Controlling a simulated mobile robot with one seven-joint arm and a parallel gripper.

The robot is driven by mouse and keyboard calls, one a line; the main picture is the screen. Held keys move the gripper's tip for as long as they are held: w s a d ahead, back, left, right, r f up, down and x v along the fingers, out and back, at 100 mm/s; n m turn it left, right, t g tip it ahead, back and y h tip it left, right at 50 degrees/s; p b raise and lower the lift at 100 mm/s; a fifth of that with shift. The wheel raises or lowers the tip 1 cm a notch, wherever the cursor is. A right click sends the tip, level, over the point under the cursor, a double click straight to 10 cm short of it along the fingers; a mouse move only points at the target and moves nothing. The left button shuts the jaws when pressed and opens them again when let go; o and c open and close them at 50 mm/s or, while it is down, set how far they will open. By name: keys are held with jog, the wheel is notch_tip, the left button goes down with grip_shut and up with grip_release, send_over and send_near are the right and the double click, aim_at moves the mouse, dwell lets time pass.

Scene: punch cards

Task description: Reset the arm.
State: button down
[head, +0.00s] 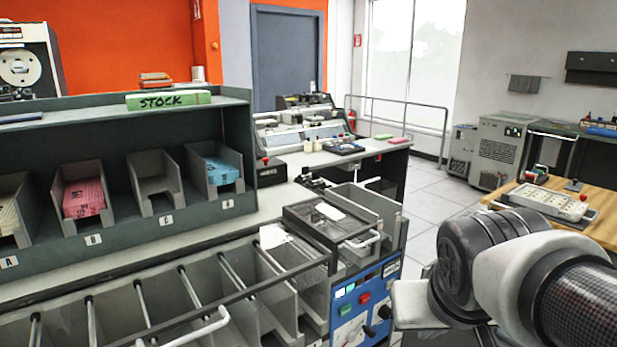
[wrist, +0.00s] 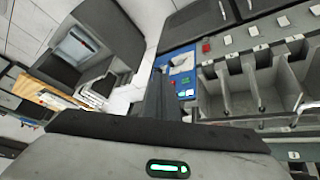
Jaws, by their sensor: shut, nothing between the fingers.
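My arm (head: 520,285) is folded at the lower right of the head view, beside the sorting machine. In the wrist view my gripper (wrist: 160,85) shows as narrow dark fingers, shut with nothing between them, above the wide grey gripper body with a green light. The fingers point past the machine's blue control panel (wrist: 183,84), apart from it as far as I can tell. The fingertips are not clear in the head view.
The card sorter (head: 345,215) with its row of grey pockets (head: 215,290) fills the lower left. A shelf with card bins A to D (head: 135,230) stands behind it. A wooden table (head: 600,225) is at the right. The tiled floor (head: 435,185) between is open.

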jog(key=s+a+y, duration=0.2)
jog(key=s+a, duration=0.1)
jog(key=s, duration=0.2)
notch_tip(320, 180, up, 21)
jog(key=p, duration=2)
jog(key=shift+w+a+f+n+g, duration=0.2)
jog(key=shift+a+n+g, duration=0.1)
jog(key=shift+n, duration=0.1)
jog(key=shift+a, duration=0.15)
